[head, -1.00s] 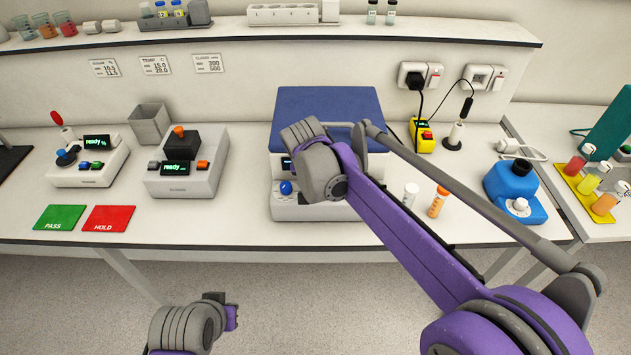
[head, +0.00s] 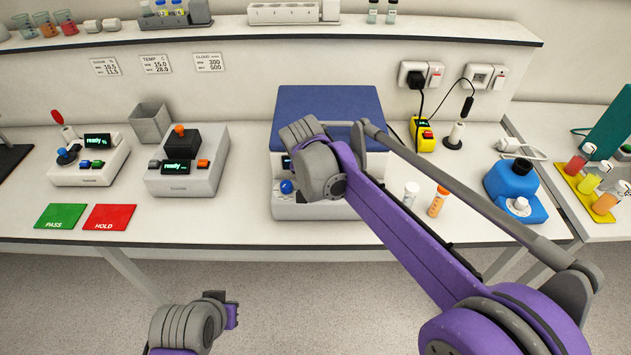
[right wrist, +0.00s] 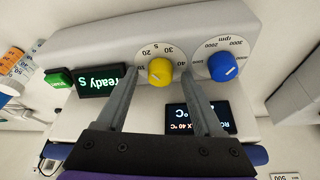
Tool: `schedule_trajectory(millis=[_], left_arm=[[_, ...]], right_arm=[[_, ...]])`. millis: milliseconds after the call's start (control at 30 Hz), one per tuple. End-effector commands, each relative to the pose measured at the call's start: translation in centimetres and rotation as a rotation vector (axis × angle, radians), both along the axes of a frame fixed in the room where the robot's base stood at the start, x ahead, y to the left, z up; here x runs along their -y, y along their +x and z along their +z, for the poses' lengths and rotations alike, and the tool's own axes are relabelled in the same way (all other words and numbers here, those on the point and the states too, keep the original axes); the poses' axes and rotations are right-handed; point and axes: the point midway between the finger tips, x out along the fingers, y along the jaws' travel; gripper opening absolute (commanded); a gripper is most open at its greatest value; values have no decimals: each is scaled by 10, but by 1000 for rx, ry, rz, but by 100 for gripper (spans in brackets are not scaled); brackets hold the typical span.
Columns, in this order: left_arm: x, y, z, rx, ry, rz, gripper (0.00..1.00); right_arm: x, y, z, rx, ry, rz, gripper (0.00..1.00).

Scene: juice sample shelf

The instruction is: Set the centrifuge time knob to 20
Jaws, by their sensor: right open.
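The centrifuge (head: 318,211) is a white machine with a blue lid (head: 327,105), in the middle of the bench. The right wrist view shows its yellow time knob (right wrist: 161,72), on a dial marked 10 to 40 with an S. Its pointer setting is too small to read surely. My right gripper (right wrist: 160,78) is open, its fingers on either side of the yellow knob; contact cannot be told. In the head view my right wrist hides the yellow knob and the fingers. My left gripper (head: 232,311) is low in front of the bench, its jaw opening unclear.
A blue rpm knob (right wrist: 223,67) sits right beside the yellow one. A green button (right wrist: 58,79) and a "ready" display (right wrist: 101,82) are at the left. A white-capped vial (head: 411,192) and an orange vial (head: 438,202) stand right of the centrifuge.

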Motion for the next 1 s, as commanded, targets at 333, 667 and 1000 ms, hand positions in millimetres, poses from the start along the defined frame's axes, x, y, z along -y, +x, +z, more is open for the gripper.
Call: schedule_trajectory(millis=[333,667,1000], left_arm=[[0,1,2,2,0,0,0],[0,2,6,4,0,0,0],[0,2,6,5,0,0,0]], right_arm=[[-5,-15,38,0,1,2,69],[-10,-36,91,0,0,1,69],[-11,-40,100,0,0,0,69]])
